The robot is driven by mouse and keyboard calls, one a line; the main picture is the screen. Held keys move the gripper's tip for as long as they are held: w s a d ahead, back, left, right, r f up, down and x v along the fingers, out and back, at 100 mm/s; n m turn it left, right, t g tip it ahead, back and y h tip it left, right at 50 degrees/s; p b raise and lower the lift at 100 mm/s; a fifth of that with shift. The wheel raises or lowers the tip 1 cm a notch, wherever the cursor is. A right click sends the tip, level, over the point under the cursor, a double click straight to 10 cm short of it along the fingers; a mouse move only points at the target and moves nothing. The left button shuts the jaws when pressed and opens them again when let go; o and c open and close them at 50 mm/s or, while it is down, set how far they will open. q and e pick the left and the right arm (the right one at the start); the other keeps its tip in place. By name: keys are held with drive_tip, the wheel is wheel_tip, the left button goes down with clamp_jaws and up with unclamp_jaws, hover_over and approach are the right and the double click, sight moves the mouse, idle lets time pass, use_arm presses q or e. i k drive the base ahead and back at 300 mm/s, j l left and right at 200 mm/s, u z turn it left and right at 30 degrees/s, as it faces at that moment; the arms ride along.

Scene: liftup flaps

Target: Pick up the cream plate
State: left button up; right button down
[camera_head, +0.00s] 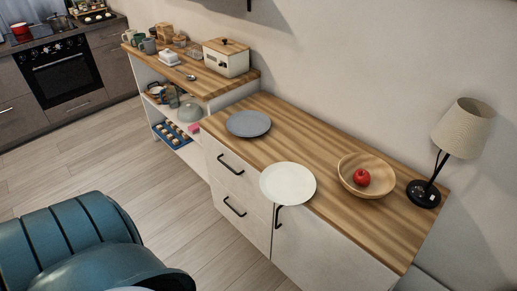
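The cream plate (288,184) is round and nearly white. It lies at the front edge of the wooden cabinet top (320,166), and its front part sticks out past the edge, above the cabinet's door and handle. Nothing touches it from above. Neither of my grippers shows in the head view, so I cannot see their state.
A grey plate (248,124) lies further left on the top. A wooden bowl (350,164) with a red apple (361,177) and a lamp (463,130) stand to the right. A teal ribbed form fills the lower left. Floor (120,165) before the cabinet is clear.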

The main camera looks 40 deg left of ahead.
sight(283, 183)
drive_tip(key=i+j, duration=0.2)
drive_tip(key=i, duration=0.2)
drive_tip(key=u, duration=1.6)
